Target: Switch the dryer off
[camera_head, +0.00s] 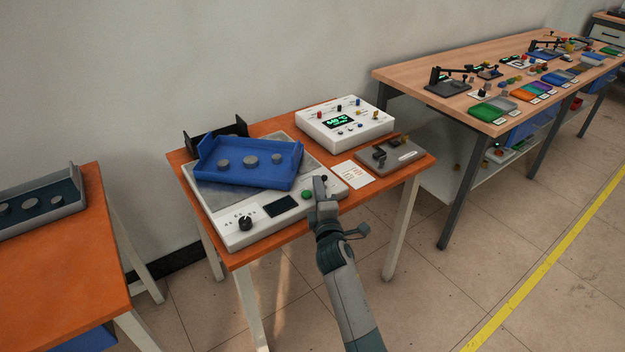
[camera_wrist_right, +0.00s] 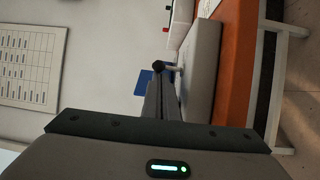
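A white heater unit (camera_head: 245,235), which I take to be the dryer, lies on the orange table. Its front panel has a black knob (camera_head: 245,223), a dark blank screen (camera_head: 281,206) and a green button (camera_head: 307,194). A small dark knob (camera_head: 323,179) shows at the panel's right end, partly behind my right gripper (camera_head: 319,187). In the right wrist view, the fingers (camera_wrist_right: 160,95) are together and empty, with their tips close to a black knob (camera_wrist_right: 158,66) on the white unit. I cannot tell whether they touch it. My left gripper is out of view.
A blue tray (camera_head: 286,179) with several grey discs sits on the heater plate. Behind is a white box (camera_head: 372,127) with a lit green display. A paper card (camera_head: 354,174) and a grey fixture (camera_head: 407,156) lie to the right. Another orange table (camera_head: 60,265) stands left.

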